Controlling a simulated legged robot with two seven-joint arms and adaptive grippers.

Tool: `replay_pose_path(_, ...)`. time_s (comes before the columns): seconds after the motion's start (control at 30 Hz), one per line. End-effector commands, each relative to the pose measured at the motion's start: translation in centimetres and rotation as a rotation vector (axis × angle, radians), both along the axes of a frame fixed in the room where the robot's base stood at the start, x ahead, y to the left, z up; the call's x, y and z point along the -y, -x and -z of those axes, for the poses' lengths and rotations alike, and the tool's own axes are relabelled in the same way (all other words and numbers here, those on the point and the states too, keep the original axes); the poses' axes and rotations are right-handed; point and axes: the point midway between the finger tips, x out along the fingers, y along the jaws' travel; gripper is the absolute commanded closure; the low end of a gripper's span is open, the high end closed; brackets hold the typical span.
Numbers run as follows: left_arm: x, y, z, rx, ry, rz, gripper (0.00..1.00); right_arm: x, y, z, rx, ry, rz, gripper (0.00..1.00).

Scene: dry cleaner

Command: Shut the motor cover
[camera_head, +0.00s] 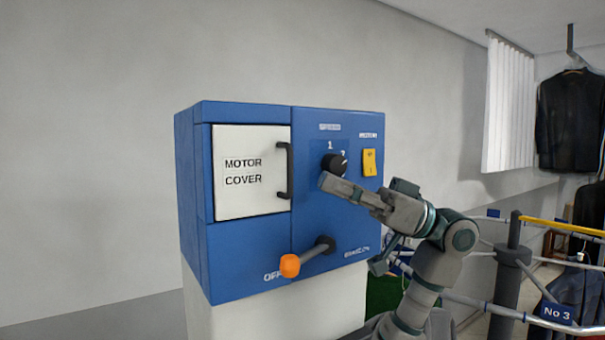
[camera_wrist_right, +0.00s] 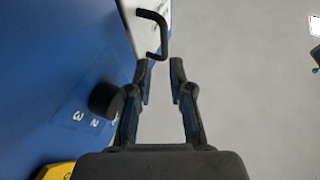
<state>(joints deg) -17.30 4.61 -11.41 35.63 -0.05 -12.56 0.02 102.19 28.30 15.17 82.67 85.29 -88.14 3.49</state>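The white motor cover (camera_head: 245,192), marked "MOTOR COVER", sits in the left half of the front of a blue control box (camera_head: 245,245). It looks shut or nearly so; I cannot tell if it is fully flush. Its dark handle (camera_head: 284,170) is on its right edge. My right gripper (camera_head: 325,182) is in front of the box, to the right of the handle. In the right wrist view the gripper (camera_wrist_right: 160,66) is open and empty, with the handle (camera_wrist_right: 158,30) just beyond its fingertips, apart from them. The cover (camera_wrist_right: 140,25) shows only in part there. My left gripper is not in view.
A black speed knob (camera_head: 335,164) and a yellow switch (camera_head: 369,162) are close to my right gripper. An orange-tipped lever (camera_head: 290,265) sticks out below the cover. Rails stand at the right. Space in front of the cover looks clear.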

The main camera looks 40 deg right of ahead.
Motion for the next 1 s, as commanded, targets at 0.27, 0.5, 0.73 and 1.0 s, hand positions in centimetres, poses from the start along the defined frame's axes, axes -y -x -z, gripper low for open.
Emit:
replay_pose_path(0.27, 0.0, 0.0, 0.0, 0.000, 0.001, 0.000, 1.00, 3.2, 1.7, 1.6, -0.001, -0.001, 0.001, 0.79)
replay_pose_path(0.5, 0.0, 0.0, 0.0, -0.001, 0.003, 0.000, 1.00, 3.2, 1.8, 1.6, 0.000, 0.001, -0.001, 0.79)
replay_pose_path(0.73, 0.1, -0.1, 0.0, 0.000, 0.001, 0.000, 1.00, 3.3, 1.9, 1.6, 0.000, 0.000, -0.001, 0.79)
replay_pose_path(1.0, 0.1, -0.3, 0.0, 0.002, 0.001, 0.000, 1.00, 3.6, 1.9, 1.7, 0.000, -0.001, 0.000, 0.79)
